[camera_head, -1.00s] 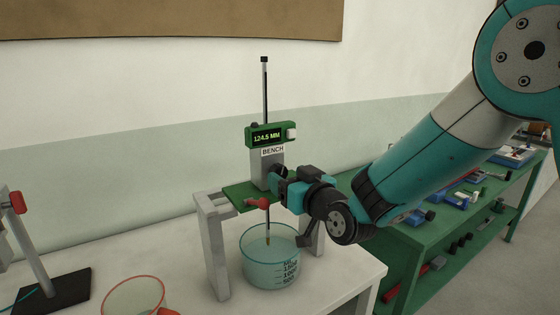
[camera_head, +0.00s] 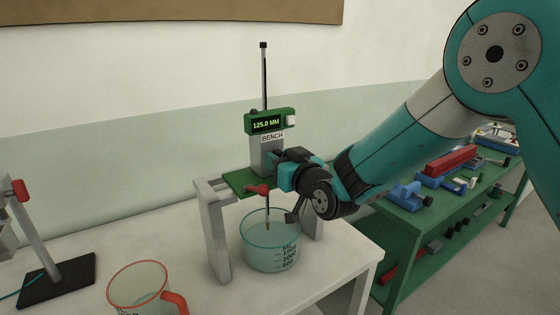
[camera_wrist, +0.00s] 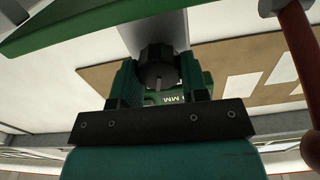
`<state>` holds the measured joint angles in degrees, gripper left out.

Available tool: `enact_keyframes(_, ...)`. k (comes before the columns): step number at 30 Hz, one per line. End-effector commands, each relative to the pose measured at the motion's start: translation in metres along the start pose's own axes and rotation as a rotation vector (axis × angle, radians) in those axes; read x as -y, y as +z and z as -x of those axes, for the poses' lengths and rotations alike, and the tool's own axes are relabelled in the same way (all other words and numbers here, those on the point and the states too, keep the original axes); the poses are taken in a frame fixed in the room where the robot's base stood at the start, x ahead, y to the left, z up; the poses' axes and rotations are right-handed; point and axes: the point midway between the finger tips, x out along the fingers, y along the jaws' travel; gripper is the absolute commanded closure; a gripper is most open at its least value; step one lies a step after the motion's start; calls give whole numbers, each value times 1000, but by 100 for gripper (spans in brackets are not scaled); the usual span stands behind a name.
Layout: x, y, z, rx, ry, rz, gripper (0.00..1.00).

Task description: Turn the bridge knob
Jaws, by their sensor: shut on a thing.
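The bridge (camera_head: 216,250) is a grey frame with a green top plate, standing on the white bench. On it stands a green gauge head (camera_head: 270,122) marked BENCH, its display reading 125.0 MM. A thin rod rises above it, and a pointed tip hangs down into the beaker (camera_head: 270,243). In the wrist view the dark ribbed knob (camera_wrist: 158,66) sits between the fingers of my gripper (camera_wrist: 158,80), which is shut on it. In the head view my gripper (camera_head: 276,166) is at the right side of the gauge column, and the knob is hidden there.
A red-handled part (camera_head: 257,189) sticks out at the plate's front edge. A jug with an orange rim (camera_head: 138,286) stands front left, and a stand with a black base (camera_head: 57,280) is at far left. A green workbench (camera_head: 400,232) with tools is at right.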

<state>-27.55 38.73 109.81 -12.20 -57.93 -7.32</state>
Motion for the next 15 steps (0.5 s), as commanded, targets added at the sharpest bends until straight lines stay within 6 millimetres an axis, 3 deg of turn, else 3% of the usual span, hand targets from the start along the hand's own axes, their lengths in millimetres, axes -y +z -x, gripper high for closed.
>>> enact_keyframes(9,-1,3,0,-2,-2,-319,83)
enact_keyframes(15,-1,0,0,0,-2,-387,83)
